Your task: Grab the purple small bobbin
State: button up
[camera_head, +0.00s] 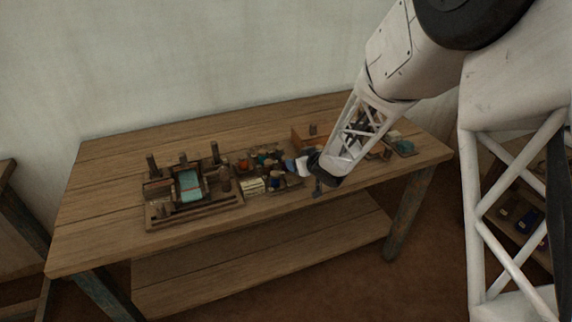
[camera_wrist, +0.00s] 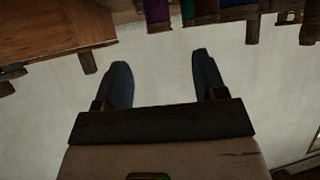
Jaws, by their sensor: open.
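A purple, bobbin-like piece (camera_wrist: 157,10) shows at the top edge of the wrist view, cut off by the frame. A teal piece (camera_wrist: 188,10) stands just right of it. My gripper (camera_wrist: 161,66) is open and empty, its two dark fingers wide apart with pale wall behind them. The purple piece lies beyond the fingertips, roughly in line with the gap, and is not touched. In the head view the end of my arm hangs over the right half of the table, and I cannot pick out the purple bobbin there.
The wooden table (camera_head: 115,200) carries a small loom with teal cloth (camera_head: 190,184) at left. Several small coloured items (camera_head: 262,160) crowd the middle beside my arm's end. A teal item (camera_head: 403,147) lies at the right end. The table's left part is clear.

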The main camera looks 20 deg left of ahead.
jog(key=shift+x, duration=1.25)
jog(key=shift+x, duration=2.65)
jog(key=c, duration=1)
